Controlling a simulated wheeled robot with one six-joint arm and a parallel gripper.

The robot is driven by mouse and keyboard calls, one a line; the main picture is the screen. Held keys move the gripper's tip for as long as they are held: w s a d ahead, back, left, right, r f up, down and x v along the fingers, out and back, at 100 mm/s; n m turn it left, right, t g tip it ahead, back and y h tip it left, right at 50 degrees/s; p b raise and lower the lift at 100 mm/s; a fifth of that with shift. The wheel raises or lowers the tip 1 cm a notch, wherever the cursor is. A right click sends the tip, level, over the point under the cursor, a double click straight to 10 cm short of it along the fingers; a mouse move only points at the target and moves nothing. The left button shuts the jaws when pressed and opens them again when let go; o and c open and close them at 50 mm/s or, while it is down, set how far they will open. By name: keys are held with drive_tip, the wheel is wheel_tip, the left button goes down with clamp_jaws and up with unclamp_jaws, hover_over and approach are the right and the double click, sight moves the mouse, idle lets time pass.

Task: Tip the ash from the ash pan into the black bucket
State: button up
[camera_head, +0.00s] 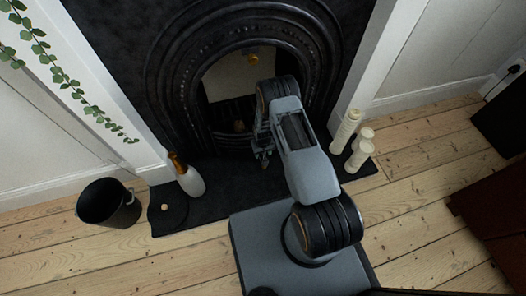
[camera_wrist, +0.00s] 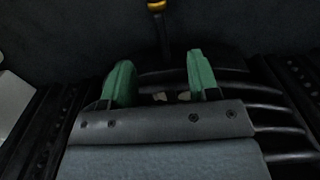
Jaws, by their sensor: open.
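The black bucket (camera_head: 108,203) stands upright on the floorboards at the left, beside the hearth. I cannot make out the ash pan for certain. A dark rod with a brass end (camera_wrist: 156,5) shows at the top of the wrist view; I cannot tell whether it belongs to the pan. My gripper (camera_head: 263,160) is low in front of the fireplace opening, largely hidden by my arm in the head view. In the wrist view its green fingertips (camera_wrist: 160,80) are apart, with small pale bits and dark bars beyond them. Nothing is held between them.
A white bottle with a gold neck (camera_head: 190,180) and a dark round plate (camera_head: 168,217) are on the hearth's left. Pale pillar candles (camera_head: 346,130) stand on its right. A pale panel with a brass knob (camera_head: 232,78) is in the fireplace.

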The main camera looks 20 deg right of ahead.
wheel_tip(320, 180, down, 12)
drive_tip(key=b, duration=0.5)
clamp_jaws()
idle(0.6)
